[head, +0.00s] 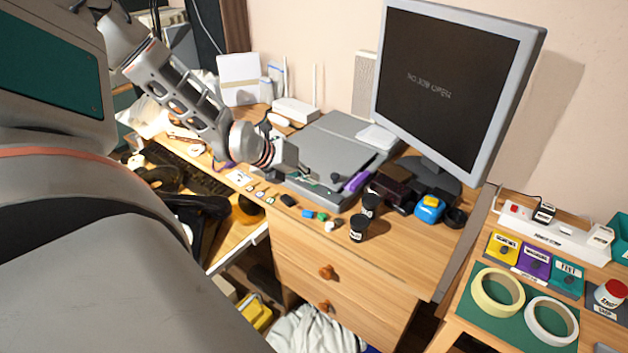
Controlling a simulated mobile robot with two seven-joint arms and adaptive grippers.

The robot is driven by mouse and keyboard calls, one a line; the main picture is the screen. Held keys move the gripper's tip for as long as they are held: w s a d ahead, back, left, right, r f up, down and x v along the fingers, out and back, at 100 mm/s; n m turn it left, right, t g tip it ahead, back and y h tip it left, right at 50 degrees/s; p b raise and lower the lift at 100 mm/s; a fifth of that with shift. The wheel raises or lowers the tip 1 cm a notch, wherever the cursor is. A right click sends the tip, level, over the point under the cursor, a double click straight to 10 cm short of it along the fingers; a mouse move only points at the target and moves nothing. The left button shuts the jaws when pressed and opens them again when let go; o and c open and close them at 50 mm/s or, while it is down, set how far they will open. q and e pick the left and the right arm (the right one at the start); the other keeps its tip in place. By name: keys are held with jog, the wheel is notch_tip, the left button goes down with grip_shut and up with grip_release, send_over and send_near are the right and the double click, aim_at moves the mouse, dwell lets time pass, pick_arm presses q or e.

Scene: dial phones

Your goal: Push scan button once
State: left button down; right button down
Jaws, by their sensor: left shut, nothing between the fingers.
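A grey flatbed scanner (345,140) lies on the wooden desk below the monitor, with its lid closed. My left arm comes in from the upper left, and my left gripper (306,172) is shut and empty at the scanner's front left part. Its fingertips are close to the front panel; I cannot tell whether they touch it. The scan button cannot be made out clearly, as the gripper and the small scale hide detail there. The monitor (435,80) reads "NO JOB OPEN". My right gripper is not in view.
A side table (462,325) at right holds tape rolls.

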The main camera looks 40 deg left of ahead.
aim_at(311, 186)
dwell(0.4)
pick_arm(q)
jog(key=shift+r+p, duration=0.3)
jog(key=shift+r, duration=0.45)
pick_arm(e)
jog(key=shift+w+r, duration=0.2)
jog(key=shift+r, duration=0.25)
